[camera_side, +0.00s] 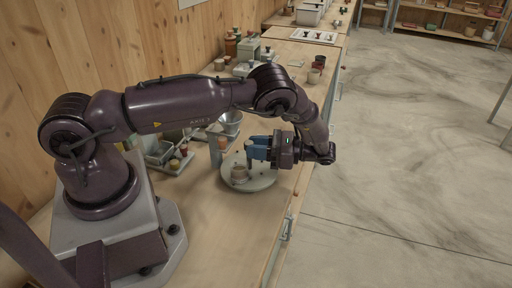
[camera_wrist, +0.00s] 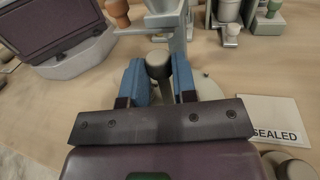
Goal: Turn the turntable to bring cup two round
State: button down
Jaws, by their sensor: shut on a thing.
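The turntable (camera_side: 262,184) is a pale grey disc on the wooden bench in the side view. A small brownish-grey cup (camera_side: 240,174) stands on its near left part; I cannot read a number on it. My gripper (camera_side: 256,150) has blue fingers and is low over the far right part of the disc. Cup two cannot be identified.
A grey post stand (camera_side: 214,146) rises close beside the disc, also ahead of the fingers in the wrist view (camera_wrist: 178,45). A metal funnel bowl (camera_side: 230,122) is behind. A "SEALED" card (camera_wrist: 273,118) lies on the right. The bench front is clear.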

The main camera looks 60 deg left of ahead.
jog(key=shift+w+n+g+h, duration=0.15)
jog(key=shift+n+g+h, duration=0.5)
jog(key=shift+h, duration=0.35)
jog(key=c, duration=0.9)
grip_release()
jog(key=shift+t+y, duration=0.25)
jog(key=shift+y, duration=0.05)
